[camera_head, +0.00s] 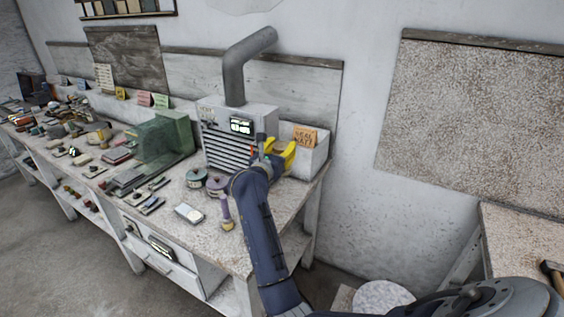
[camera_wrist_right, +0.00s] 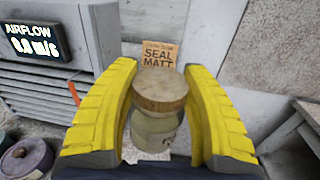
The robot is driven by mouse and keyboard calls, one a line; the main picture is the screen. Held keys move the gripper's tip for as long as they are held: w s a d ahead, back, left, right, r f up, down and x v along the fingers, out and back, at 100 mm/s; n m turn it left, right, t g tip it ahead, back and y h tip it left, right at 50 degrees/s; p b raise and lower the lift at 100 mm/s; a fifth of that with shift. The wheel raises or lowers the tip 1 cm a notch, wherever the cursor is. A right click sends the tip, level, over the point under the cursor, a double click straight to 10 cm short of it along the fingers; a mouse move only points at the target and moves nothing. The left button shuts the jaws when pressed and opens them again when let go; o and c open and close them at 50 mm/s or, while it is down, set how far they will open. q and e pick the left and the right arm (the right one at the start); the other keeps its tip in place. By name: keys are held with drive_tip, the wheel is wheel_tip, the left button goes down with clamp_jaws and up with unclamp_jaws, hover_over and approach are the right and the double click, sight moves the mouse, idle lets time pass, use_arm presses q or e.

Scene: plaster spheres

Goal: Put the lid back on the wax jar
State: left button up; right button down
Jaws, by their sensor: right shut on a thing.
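My right gripper (camera_head: 281,154) is over the workbench, beside the grey box with the airflow display. In the right wrist view, its yellow fingers (camera_wrist_right: 160,82) are shut on the round wooden lid (camera_wrist_right: 160,90), gripping it at its sides. The wax jar (camera_wrist_right: 155,132), glass with pale contents and a label, shows directly below the lid, between the fingers. The lid looks in line with the jar, but I cannot tell whether it is seated or slightly above it. In the head view, the gripper and arm hide the jar and lid. My left gripper is not in view.
The airflow box (camera_head: 238,128) with its pipe stands left of the gripper. An orange "SEAL MATT" card (camera_head: 305,136) is behind it. Two round tins (camera_head: 197,178) (camera_head: 217,184), a purple-handled brush (camera_head: 226,212) and a small pale tray (camera_head: 189,213) lie near the front.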

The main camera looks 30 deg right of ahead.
drive_tip(key=shift+r, duration=1.5)
drive_tip(key=shift+s+d, duration=0.15)
drive_tip(key=shift+d, duration=0.2)
drive_tip(key=shift+d+r, duration=0.25)
drive_tip(key=shift+r+n+t+y, duration=0.1)
drive_tip(key=shift+n+t+y, duration=0.2)
drive_tip(key=shift+n+t, duration=0.1)
drive_tip(key=shift+w+a+n+t+y, duration=0.2)
drive_tip(key=shift+w+n+t+y, duration=0.1)
drive_tip(key=shift+y, duration=0.1)
drive_tip(key=shift+w+a+n+t+y, duration=0.3)
drive_tip(key=shift+a+n+t+y, duration=0.15)
drive_tip(key=shift+a+y, duration=0.15)
drive_tip(key=shift+w+a+n+t+y, duration=0.25)
drive_tip(key=shift+a+n+t+y, duration=0.15)
drive_tip(key=shift+a, duration=0.2)
drive_tip(key=shift+w+a+n+t+y, duration=0.35)
drive_tip(key=shift+a+n+y, duration=0.1)
drive_tip(key=shift+a+y, duration=0.15)
drive_tip(key=shift+s, duration=0.1)
